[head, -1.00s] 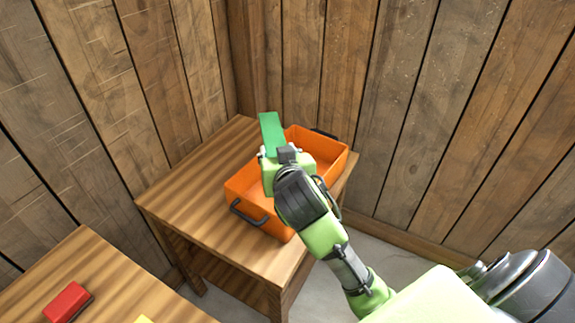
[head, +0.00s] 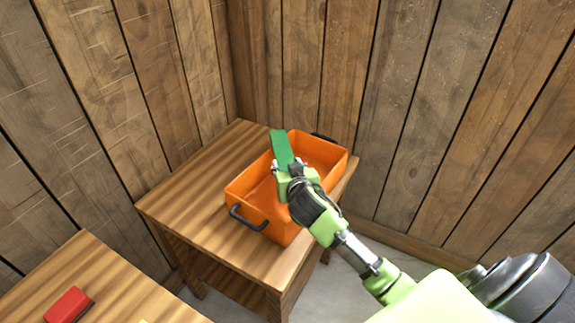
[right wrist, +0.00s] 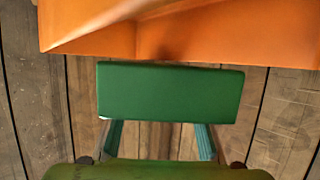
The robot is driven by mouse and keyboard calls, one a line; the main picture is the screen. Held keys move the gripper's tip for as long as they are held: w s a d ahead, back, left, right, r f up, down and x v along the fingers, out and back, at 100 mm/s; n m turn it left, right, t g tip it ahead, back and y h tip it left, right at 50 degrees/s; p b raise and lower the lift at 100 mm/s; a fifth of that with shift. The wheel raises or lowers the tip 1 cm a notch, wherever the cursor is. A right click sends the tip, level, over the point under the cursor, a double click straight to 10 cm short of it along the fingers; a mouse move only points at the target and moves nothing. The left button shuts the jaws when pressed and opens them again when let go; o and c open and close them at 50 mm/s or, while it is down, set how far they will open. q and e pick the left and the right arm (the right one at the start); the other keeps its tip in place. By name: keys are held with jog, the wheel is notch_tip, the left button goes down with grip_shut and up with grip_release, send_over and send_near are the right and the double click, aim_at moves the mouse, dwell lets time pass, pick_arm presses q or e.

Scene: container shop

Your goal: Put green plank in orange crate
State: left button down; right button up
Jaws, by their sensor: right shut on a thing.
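The green plank (head: 281,148) is held in my right gripper (head: 287,168), which is shut on its near end. The plank points away from the gripper, toward the crate's far left side. In the right wrist view the plank (right wrist: 170,92) lies across the fingers, with the orange crate (right wrist: 220,32) behind it at the top. In the head view the orange crate (head: 248,194) stands open on a wooden table, with the plank and gripper over it. Whether the plank is below the rim is hard to tell. My left gripper is not in view.
The crate's table (head: 190,190) stands in a corner against plank walls. Black handles (head: 248,218) stick out from the crate's ends. A nearer table (head: 110,275) at the lower left holds a red block (head: 68,304) and a barely visible yellow thing.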

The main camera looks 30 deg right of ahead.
jog(key=shift+f, duration=0.25)
jog(key=o, duration=1.2)
jog(key=shift+o, duration=0.2)
jog(key=shift+r, duration=0.25)
jog(key=shift+s+a+r, duration=0.1)
jog(key=shift+s, duration=0.05)
jog(key=v, duration=1.1)
jog(key=shift+s+r, duration=0.2)
jog(key=shift+s, duration=0.1)
